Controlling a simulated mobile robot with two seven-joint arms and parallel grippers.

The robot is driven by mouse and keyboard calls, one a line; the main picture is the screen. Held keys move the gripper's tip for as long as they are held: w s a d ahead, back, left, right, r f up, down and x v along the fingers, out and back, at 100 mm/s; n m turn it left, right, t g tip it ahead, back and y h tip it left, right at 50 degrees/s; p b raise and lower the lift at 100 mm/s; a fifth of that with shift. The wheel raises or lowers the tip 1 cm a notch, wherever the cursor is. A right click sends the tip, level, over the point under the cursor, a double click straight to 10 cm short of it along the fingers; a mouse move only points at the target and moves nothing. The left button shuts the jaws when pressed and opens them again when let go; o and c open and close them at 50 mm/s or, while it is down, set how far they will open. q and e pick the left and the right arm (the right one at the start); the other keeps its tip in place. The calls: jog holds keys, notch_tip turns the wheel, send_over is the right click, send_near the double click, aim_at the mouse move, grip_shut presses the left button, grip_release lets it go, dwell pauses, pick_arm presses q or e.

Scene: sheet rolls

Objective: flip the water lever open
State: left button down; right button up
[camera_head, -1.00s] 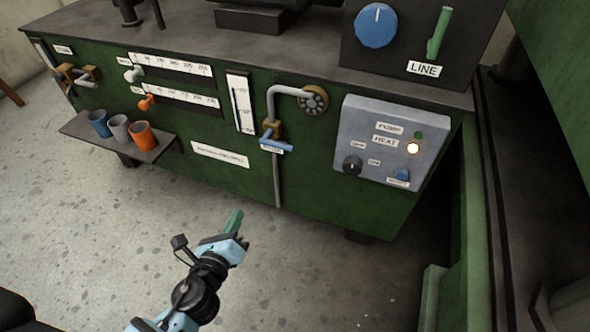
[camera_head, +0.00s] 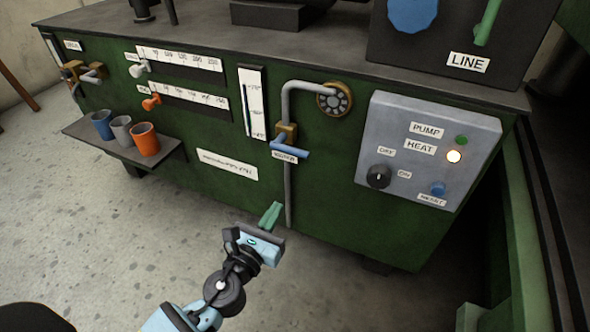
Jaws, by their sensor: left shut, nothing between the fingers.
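The blue water lever (camera_head: 290,151) sits on a brass valve (camera_head: 287,134) in the grey pipe on the green cabinet front. It points to the right, about crosswise to the pipe, with a small label just under it. My left gripper (camera_head: 271,216) is shut and empty, with its green fingers pointing up. In the picture it is below the lever and just left of the lower pipe, apart from the lever. I cannot tell how far it is from the cabinet front. My right gripper is not in view.
A grey control box (camera_head: 425,150) with a knob and a lit lamp is right of the pipe. Blue, grey and orange cups (camera_head: 145,139) stand on a shelf (camera_head: 170,152) at left.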

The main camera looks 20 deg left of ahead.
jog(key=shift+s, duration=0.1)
